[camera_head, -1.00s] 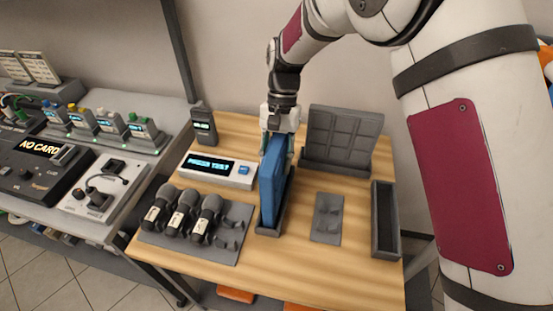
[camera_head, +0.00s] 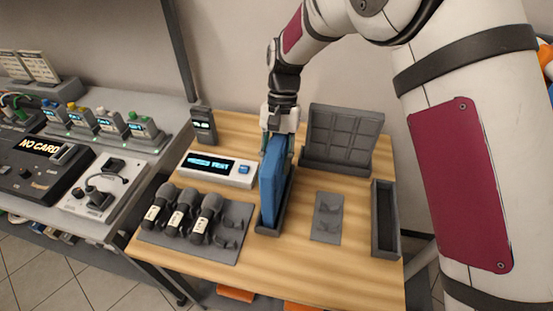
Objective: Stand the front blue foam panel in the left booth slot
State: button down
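The blue foam panel (camera_head: 272,188) stands upright in the left booth slot (camera_head: 268,228), a dark narrow tray in the middle of the wooden table. My gripper (camera_head: 278,137) is above the panel's far upper end, with its fingers around that edge. The fingertips are partly hidden behind the panel, so I cannot tell whether they press on it. The right slot (camera_head: 386,222) is a similar dark tray at the table's right side and looks empty.
Several microphones (camera_head: 183,212) lie on a grey mat at left. A white display box (camera_head: 217,170) is left of the panel. A small grey holder (camera_head: 327,217) lies between the slots. A grey gridded rack (camera_head: 342,140) stands behind. Bare wood shows at the front.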

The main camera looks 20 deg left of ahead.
aim_at(279, 135)
jog(key=shift+f, duration=0.4)
jog(key=c, duration=1.4)
grip_release()
jog(key=shift+v, duration=5.4)
jog(key=shift+w, duration=0.1)
